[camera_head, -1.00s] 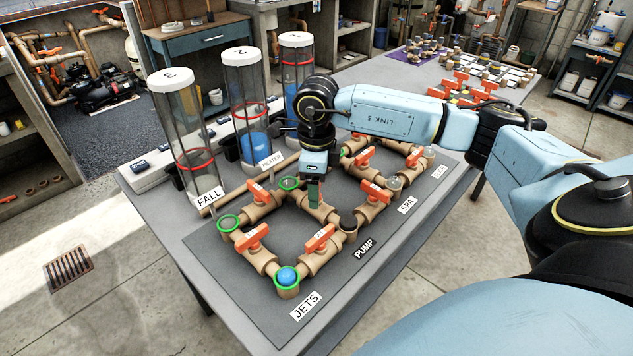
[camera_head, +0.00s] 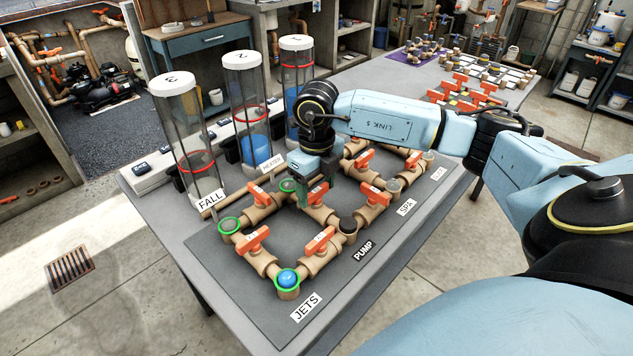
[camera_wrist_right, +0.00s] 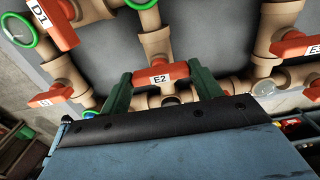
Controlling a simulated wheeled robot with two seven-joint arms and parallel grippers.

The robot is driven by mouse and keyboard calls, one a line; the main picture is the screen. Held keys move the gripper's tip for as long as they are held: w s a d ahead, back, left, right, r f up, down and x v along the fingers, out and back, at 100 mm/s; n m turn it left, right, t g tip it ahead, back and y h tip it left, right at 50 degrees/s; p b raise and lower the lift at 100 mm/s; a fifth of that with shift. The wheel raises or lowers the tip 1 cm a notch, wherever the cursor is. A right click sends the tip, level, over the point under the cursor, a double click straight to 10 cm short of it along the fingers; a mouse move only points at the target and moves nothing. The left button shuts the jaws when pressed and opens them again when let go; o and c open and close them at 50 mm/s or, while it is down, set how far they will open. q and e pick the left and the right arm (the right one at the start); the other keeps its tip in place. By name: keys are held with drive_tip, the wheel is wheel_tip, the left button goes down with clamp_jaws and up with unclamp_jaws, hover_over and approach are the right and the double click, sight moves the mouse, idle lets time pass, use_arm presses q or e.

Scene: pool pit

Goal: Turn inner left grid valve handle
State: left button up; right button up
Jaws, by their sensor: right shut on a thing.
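An orange valve handle labelled E2 (camera_wrist_right: 160,77) sits between the two green fingers of my right gripper (camera_wrist_right: 161,90) in the right wrist view. The fingers are shut on the handle's two ends. In the head view my right gripper (camera_head: 316,184) points down over the pipe grid, and the same handle (camera_head: 318,194) shows partly beneath it. The handle sits on a tan pipe in the middle of the grid. My left gripper is out of view.
Other orange handles stand close by, including D1 (camera_wrist_right: 54,20) and the one beside the PUMP label (camera_head: 320,241). A blue ball (camera_head: 288,278) sits in the green ring at the front. Tall clear cylinders (camera_head: 186,140) stand behind the grid.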

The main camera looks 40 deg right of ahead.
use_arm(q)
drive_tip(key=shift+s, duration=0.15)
use_arm(e)
drive_tip(key=o, duration=1)
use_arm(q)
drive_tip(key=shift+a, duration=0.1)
use_arm(e)
drive_tip(key=shift+r, duration=0.35)
wheel_tip(320, 180, up, 8)
drive_tip(key=r, duration=0.1)
wheel_tip(320, 180, up, 4)
drive_tip(key=p, duration=0.1)
hover_over(316, 190)
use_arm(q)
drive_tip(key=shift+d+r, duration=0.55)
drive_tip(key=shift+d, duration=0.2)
use_arm(e)
drive_tip(key=shift+d+f, duration=0.1)
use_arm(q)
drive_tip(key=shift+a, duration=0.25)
